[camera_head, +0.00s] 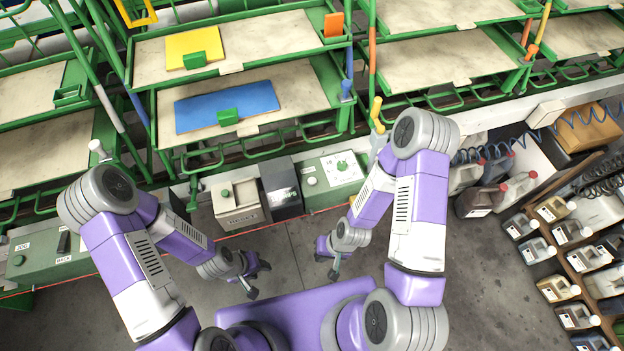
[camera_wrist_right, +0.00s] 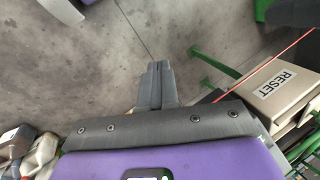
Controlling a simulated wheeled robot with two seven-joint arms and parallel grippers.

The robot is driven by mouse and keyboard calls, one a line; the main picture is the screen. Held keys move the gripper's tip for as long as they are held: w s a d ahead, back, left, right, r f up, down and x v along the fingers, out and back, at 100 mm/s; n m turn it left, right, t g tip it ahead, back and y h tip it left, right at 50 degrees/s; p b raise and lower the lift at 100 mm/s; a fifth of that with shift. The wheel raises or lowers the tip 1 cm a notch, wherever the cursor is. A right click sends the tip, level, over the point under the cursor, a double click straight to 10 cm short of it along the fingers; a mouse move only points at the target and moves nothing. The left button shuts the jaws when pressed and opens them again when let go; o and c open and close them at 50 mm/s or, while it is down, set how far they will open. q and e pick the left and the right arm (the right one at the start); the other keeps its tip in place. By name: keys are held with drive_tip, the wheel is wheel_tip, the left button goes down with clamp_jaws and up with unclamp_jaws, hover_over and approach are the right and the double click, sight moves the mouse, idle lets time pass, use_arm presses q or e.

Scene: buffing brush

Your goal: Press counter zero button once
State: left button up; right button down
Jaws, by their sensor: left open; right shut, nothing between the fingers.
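My left gripper (camera_head: 257,281) is open and empty, in front of and below the beige box. My right gripper (camera_head: 332,273) is shut and empty, to the right of the boxes; its closed fingers show in the wrist view (camera_wrist_right: 158,68).
A green control box (camera_head: 331,181) with another button (camera_head: 311,181) stands right of the display. Another green panel (camera_head: 50,253) is at the far left. Green shelves (camera_head: 235,100) rise behind the bench. Bottles (camera_head: 480,201) stand at the right. The floor between my arms is clear.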

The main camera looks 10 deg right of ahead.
idle(0.3)
drive_tip(key=m+t+h+b, duration=0.2)
drive_tip(key=m+t+b, duration=0.45)
drive_tip(key=m, duration=0.85)
approach(313, 183)
drive_tip(key=shift+w+a+f+g+b, duration=0.15)
drive_tip(key=shift+w+a+f+b, duration=0.1)
drive_tip(key=shift+w+f, duration=0.35)
drive_tip(key=shift+w+a+f+g+b, duration=0.15)
drive_tip(key=shift+w+a+f, duration=0.15)
drive_tip(key=shift+w+f, duration=0.25)
drive_tip(key=w+r+m+t+b, duration=0.2)
drive_tip(key=w+r+m, duration=0.1)
drive_tip(key=r+m, duration=0.3)
drive_tip(key=shift+w+a+r, duration=0.25)
drive_tip(key=shift+a+r, duration=0.05)
drive_tip(key=shift+r, duration=0.5)
wheel_tip(313, 183, down, 9)
drive_tip(key=b, duration=0.8)
drive_tip(key=shift+b, duration=0.35)
